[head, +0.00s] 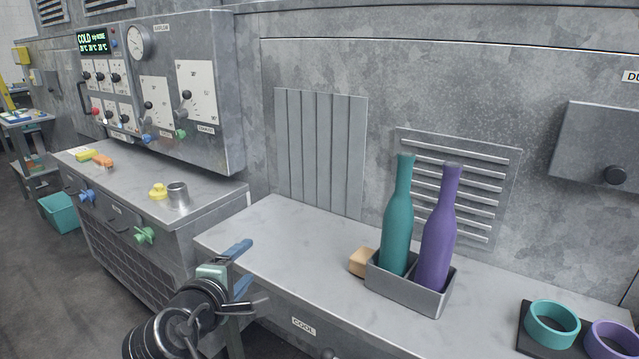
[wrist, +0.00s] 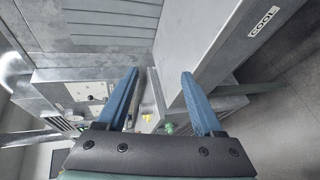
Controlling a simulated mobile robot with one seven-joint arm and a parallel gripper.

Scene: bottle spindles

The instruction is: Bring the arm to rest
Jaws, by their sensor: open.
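My gripper (head: 241,268) is at the front left edge of the grey counter in the head view, with its blue fingers apart and nothing between them. In the wrist view my gripper (wrist: 163,100) shows both blue fingers spread wide, with the side of the counter marked COOL close to the right finger. My arm comes up from the bottom of the head view. A teal bottle (head: 397,225) and a purple bottle (head: 438,235) stand upright in a grey tray (head: 405,293) on the counter, well to the right of my gripper.
A tan block (head: 362,262) lies beside the tray. A teal ring (head: 551,324) and a purple ring (head: 611,342) are at the right on a dark base. A lower bench (head: 140,185) at the left holds a metal cup (head: 178,195) and a yellow piece (head: 157,191). The counter's left part is clear.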

